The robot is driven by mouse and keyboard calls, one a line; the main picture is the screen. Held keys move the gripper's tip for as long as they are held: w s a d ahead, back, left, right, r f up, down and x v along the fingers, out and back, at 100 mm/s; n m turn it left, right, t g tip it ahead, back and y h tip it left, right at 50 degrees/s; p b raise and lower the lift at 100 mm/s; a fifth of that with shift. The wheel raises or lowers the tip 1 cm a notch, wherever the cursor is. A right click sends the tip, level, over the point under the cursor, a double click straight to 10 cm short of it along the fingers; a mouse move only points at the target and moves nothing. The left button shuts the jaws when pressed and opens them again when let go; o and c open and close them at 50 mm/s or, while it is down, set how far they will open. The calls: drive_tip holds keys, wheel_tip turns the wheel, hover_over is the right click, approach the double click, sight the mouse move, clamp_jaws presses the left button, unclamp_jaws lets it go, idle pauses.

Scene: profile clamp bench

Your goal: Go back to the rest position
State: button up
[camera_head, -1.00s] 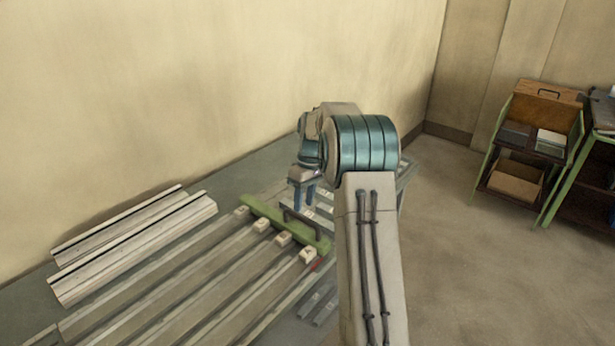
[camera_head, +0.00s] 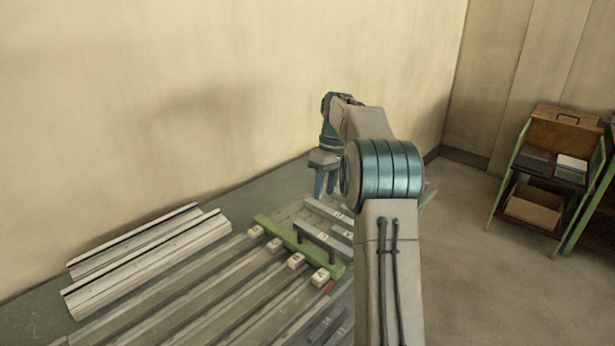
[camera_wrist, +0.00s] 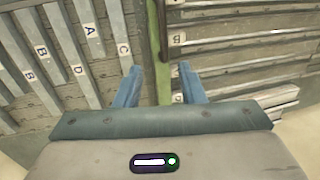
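My gripper (camera_head: 325,184) is raised above the far end of the bench in the head view, its blue fingers pointing down. In the wrist view my gripper (camera_wrist: 155,85) shows two blue fingers spread apart with nothing between them. A green bar (camera_head: 290,240) with a dark handle lies across the ends of several long profiles in the clamp bench (camera_head: 180,300). The green bar (camera_wrist: 158,50) also shows in the wrist view, below and beyond the fingers. Lettered profiles (camera_wrist: 75,40) lie on its left side.
Two pale profiles (camera_head: 150,255) lie on the bench near the wall at left. A cream wall (camera_head: 200,80) stands behind the bench. A green-framed shelf stand (camera_head: 545,170) with a box is at right, with bare floor between.

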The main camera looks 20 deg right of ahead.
drive_tip(key=shift+a, duration=0.1)
drive_tip(key=s+a+r+m+t+h, duration=0.1)
drive_tip(key=s+a+r, duration=0.1)
drive_tip(key=s+a, duration=0.45)
drive_tip(key=s+a+r+m+t+h, duration=0.1)
drive_tip(key=s+a+r+m, duration=0.2)
drive_tip(key=s, duration=0.6)
drive_tip(key=s+a+f+t, duration=0.1)
drive_tip(key=s+a+f, duration=0.1)
drive_tip(key=s, duration=0.6)
drive_tip(key=s+a+f+m+t, duration=0.1)
drive_tip(key=s+a+f, duration=0.2)
drive_tip(key=s, duration=0.6)
wheel_tip(320, 180, down, 2)
drive_tip(key=shift+s+a+f+m, duration=0.1)
drive_tip(key=shift+s+a+m, duration=0.05)
drive_tip(key=shift+s+m, duration=0.15)
